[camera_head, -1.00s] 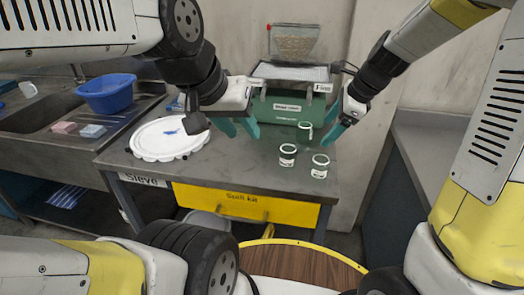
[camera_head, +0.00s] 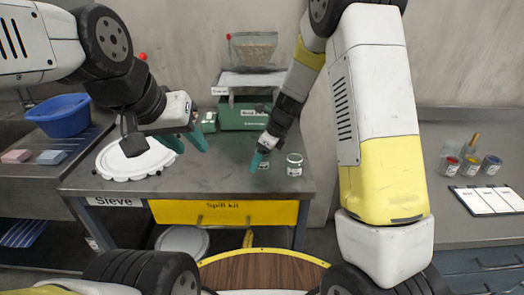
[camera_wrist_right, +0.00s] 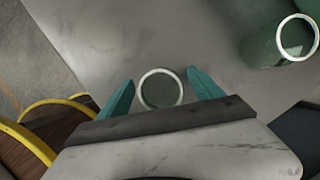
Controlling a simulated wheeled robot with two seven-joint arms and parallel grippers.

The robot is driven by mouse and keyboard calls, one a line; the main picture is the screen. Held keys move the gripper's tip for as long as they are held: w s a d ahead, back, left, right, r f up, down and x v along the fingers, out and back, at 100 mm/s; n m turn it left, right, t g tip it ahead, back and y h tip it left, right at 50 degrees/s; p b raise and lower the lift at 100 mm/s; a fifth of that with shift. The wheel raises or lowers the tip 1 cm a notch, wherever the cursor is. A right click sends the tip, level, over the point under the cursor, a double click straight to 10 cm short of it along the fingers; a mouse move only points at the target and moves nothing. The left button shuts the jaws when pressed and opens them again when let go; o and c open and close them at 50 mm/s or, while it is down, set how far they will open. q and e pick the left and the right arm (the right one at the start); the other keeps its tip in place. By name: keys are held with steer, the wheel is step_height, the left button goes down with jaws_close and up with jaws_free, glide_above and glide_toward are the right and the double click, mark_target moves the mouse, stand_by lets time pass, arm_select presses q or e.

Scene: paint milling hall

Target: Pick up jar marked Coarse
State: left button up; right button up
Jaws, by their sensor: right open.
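A small jar with a white rim (camera_wrist_right: 160,90) stands between the two teal fingers of my right gripper in the right wrist view, seen from above. In the head view my right gripper (camera_head: 260,160) is low over the table, open, and mostly covers that jar. A second jar (camera_head: 294,165) with a white rim and pale label stands just to its right. A green jar (camera_wrist_right: 280,43) also shows at the upper right of the right wrist view. I cannot read which jar is marked Coarse. My left gripper (camera_head: 186,142) is open and empty above the table's left part.
A white scalloped disc (camera_head: 120,164) lies on the table's left. A green machine (camera_head: 243,115) with a hopper (camera_head: 253,48) stands at the back. At left is a blue basin (camera_head: 62,116). On the right counter are small paint jars (camera_head: 471,166) and a white board (camera_head: 487,201).

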steer(key=shift+f, duration=0.15)
steer(key=c, duration=1.4)
